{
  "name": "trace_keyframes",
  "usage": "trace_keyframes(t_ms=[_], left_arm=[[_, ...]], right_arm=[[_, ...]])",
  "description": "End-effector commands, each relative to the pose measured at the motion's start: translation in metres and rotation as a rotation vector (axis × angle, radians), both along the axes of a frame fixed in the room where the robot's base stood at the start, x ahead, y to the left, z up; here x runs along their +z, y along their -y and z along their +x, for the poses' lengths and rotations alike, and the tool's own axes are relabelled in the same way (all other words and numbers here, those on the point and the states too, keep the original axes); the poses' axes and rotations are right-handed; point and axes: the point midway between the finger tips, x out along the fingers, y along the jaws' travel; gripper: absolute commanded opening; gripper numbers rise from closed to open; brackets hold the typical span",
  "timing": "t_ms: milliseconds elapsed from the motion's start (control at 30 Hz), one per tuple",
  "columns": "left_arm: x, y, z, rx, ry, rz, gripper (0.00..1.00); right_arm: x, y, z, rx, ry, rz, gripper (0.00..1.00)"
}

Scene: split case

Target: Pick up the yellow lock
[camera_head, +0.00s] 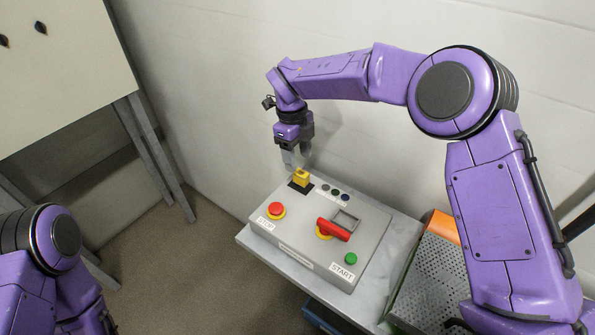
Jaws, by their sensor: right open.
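The yellow lock (301,177) sits on a black base at the back left of a grey control box (292,229). My right gripper (296,163) points down right above the lock, with its fingertips close to the lock's top. The jaws are open; whether they touch the lock I cannot tell. My left arm shows at the lower left edge, but its gripper is out of view.
The box carries a red stop button (277,210), a red switch handle (334,230) and a green start button (351,258). It stands on a grey table (404,240). A perforated metal tray (432,280) and an orange object (442,226) lie to the right.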

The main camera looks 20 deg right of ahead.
Motion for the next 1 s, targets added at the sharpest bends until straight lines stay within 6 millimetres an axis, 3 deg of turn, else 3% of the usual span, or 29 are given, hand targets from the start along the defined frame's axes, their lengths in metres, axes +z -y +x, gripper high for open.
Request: trace_keyframes(t_ms=[400,667,833,867,1000], left_arm=[[0.025,0.000,0.000,0.000,0.000,0.000,0.57],[0.024,0.000,0.000,0.000,0.000,0.000,0.57],[0.024,0.000,0.000,0.000,0.000,0.000,0.57],[0.024,0.000,0.000,0.000,0.000,0.000,0.57],[0.024,0.000,0.000,0.000,0.000,0.000,0.57]], right_arm=[[-0.062,0.006,-0.001,0.002,-0.005,-0.001,0.57],[-0.069,0.006,-0.001,0.001,-0.001,0.001,0.57],[-0.069,0.006,-0.001,0.001,-0.001,0.001,0.05],[-0.069,0.006,-0.001,0.001,-0.001,0.000,0.00],[-0.069,0.006,-0.001,0.001,-0.001,0.000,0.00]])
